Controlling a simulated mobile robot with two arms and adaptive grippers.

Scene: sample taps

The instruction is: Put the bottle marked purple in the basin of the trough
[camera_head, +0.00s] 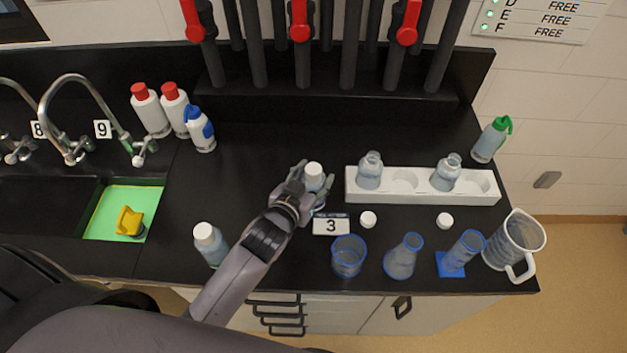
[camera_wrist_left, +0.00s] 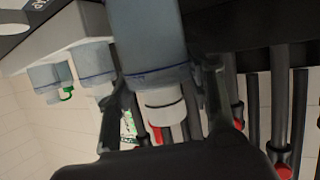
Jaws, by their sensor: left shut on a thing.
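My left gripper (camera_head: 312,184) is shut around a clear bluish bottle with a white cap (camera_head: 314,170), behind the number 3 sign. In the left wrist view the held bottle (camera_wrist_left: 150,45) sits between the fingers, its white cap (camera_wrist_left: 165,108) towards the palm. A dark blue line shows on it; I see no clear purple mark. Another white-capped bottle (camera_head: 211,244) stands near the front edge, left of my arm; its marking is not readable. The trough (camera_head: 40,200) is at the left, its basin (camera_head: 105,205) lined green with a yellow thing inside. My right gripper is out of view.
A white rack (camera_head: 430,186) with two open bottles is right of the gripper. Two loose caps, a blue beaker (camera_head: 348,256), a flask, a cylinder and a jug (camera_head: 513,245) stand in front. Wash bottles and a curved tap (camera_head: 85,110) stand at the back left.

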